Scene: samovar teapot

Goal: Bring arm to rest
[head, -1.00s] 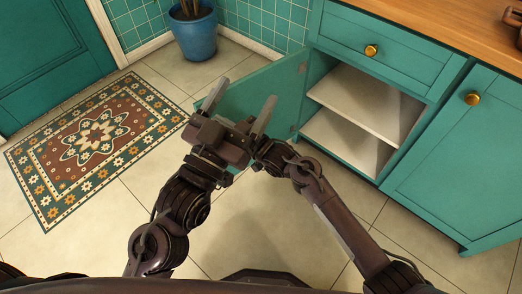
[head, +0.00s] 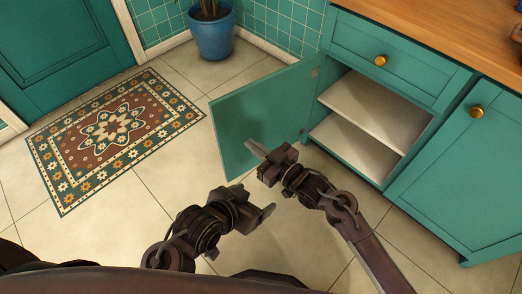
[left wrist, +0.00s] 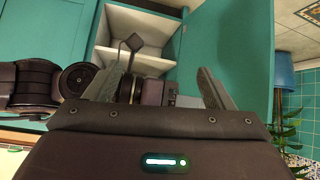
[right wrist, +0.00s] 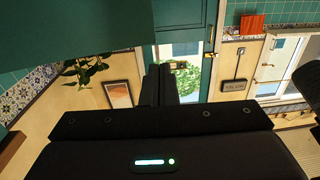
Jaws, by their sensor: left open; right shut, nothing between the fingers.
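My left gripper (head: 258,205) is low in the head view, in front of the cabinet and near my body. It is open and empty, and its spread fingers show in the left wrist view (left wrist: 160,85). My right gripper (head: 257,151) is just above it in the head view, by the lower edge of the open cabinet door (head: 250,112). In the right wrist view its fingers (right wrist: 160,84) are together with nothing between them. Parts of my right arm show beyond the left fingers in the left wrist view. Whether the right gripper touches the door, I cannot tell.
The teal cabinet (head: 400,75) stands open at the right, its shelves (head: 365,107) bare where visible. A wooden counter (head: 450,30) tops it. A blue plant pot (head: 211,35) stands by the wall. A patterned rug (head: 115,135) lies at the left. Tiled floor is clear around my arms.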

